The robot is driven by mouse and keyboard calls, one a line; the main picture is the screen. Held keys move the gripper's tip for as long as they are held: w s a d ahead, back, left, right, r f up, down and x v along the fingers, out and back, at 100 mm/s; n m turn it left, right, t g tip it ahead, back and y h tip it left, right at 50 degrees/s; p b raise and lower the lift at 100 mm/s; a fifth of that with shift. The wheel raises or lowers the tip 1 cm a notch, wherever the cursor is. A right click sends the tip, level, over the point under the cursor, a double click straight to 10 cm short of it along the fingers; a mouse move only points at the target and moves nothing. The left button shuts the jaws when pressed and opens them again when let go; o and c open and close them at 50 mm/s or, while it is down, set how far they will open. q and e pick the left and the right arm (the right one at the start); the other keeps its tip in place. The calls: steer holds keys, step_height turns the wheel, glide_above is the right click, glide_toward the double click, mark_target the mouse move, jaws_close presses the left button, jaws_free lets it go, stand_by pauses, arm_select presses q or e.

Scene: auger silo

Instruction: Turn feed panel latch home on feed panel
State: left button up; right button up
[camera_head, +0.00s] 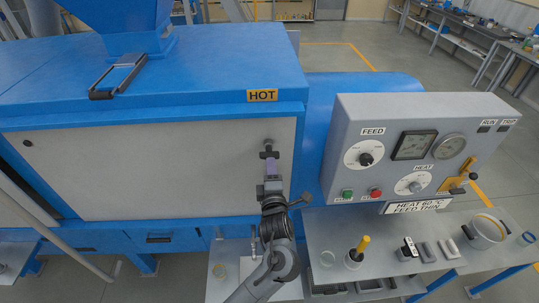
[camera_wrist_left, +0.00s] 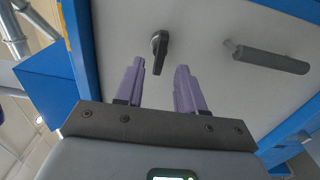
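The feed panel (camera_head: 150,170) is the large pale panel set in the blue machine's front. A small dark latch (camera_wrist_left: 158,48) shows on its face in the left wrist view, its narrow end pointing toward my fingers. My left gripper (camera_head: 270,160) is at the panel's right end in the head view, just below a small grey fitting (camera_head: 268,144). In the wrist view the two purple fingers of my left gripper (camera_wrist_left: 160,75) are apart with nothing between them, and the latch lies beyond their tips. My right gripper is not in view.
A grey bar handle (camera_wrist_left: 270,58) sticks out from the panel to the right of the latch. The control box (camera_head: 420,150) with dials stands to the right. Below it, a bench (camera_head: 330,225) holds a yellow-handled tool (camera_head: 358,250), small blocks and a pot (camera_head: 487,232).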

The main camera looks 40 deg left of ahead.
mark_target(269, 155)
arm_select(q)
steer(key=shift+p+x, duration=0.6)
steer(key=shift+x, duration=2.6)
jaws_close()
